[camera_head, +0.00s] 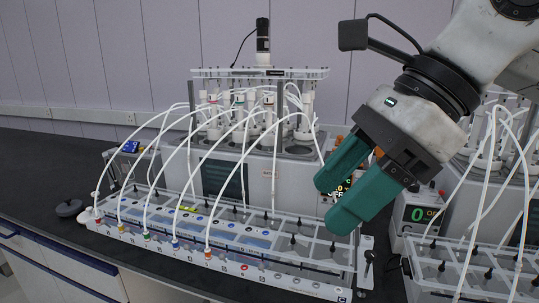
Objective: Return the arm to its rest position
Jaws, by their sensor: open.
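My gripper (338,201) is in the right half of the head view, at the end of my grey arm. Its two green fingers point down and to the left, with a gap between them. I see nothing held in them. The fingers appear in front of the right side of a biogas reactor unit (264,180) and above the right end of a clear rack (300,262). I cannot tell how far they are from either. Part of a lit display behind the fingers is hidden.
White tubes (166,150) arch from the reactor to coloured fittings on the rack. A second reactor with a digital display (421,214) and its own rack (455,280) stands at the right. A dark round object (69,208) lies on the black bench (35,165), whose left part is mostly clear.

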